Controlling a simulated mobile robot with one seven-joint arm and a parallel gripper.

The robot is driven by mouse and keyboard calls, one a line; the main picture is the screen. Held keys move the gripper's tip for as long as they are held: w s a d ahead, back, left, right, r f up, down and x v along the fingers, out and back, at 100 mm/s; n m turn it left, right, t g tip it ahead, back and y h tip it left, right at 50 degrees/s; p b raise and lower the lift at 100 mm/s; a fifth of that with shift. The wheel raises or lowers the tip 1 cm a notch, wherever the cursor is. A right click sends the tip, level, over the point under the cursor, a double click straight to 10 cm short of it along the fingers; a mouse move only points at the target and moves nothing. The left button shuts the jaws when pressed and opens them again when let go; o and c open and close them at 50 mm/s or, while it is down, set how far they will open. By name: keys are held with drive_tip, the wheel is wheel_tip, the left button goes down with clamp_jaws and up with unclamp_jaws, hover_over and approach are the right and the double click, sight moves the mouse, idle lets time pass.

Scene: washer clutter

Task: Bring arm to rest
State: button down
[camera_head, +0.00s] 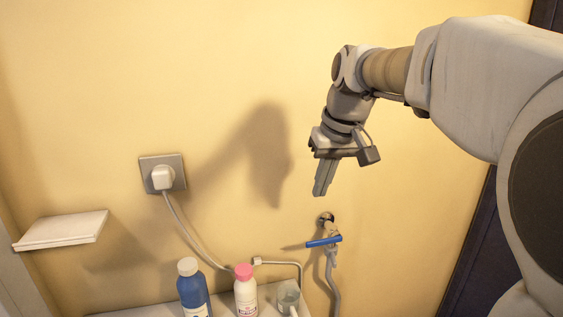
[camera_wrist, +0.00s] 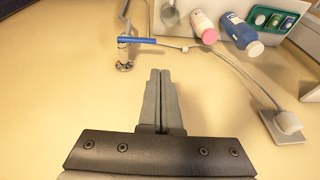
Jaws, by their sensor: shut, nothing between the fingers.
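My gripper (camera_head: 322,190) is shut and empty, with its fingers pointing down in front of the yellow wall. In the wrist view, the two fingers of my gripper (camera_wrist: 160,76) lie side by side with nothing between them. My arm comes in from the right and bends down at the wrist. In the head view, the fingertips show a little above a tap with a blue handle (camera_head: 324,241). The blue handle also shows in the wrist view (camera_wrist: 137,40), beyond the fingertips.
A plug in a wall socket (camera_head: 175,160) trails a cable downward. A white shelf (camera_head: 62,230) is at the left. A blue bottle (camera_head: 194,290), a pink-capped bottle (camera_head: 245,293) and a clear cup (camera_head: 288,294) stand on a white top below.

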drive_tip(key=s+d+f+m+t, duration=0.1)
drive_tip(key=s+f, duration=0.3)
drive_tip(key=s, duration=0.7)
drive_tip(key=s+d+f+m+t+h, duration=0.1)
drive_tip(key=s+f, duration=0.3)
drive_tip(key=s, duration=0.7)
drive_tip(key=shift+s+d+f, duration=0.15)
drive_tip(key=shift+s+f, duration=0.05)
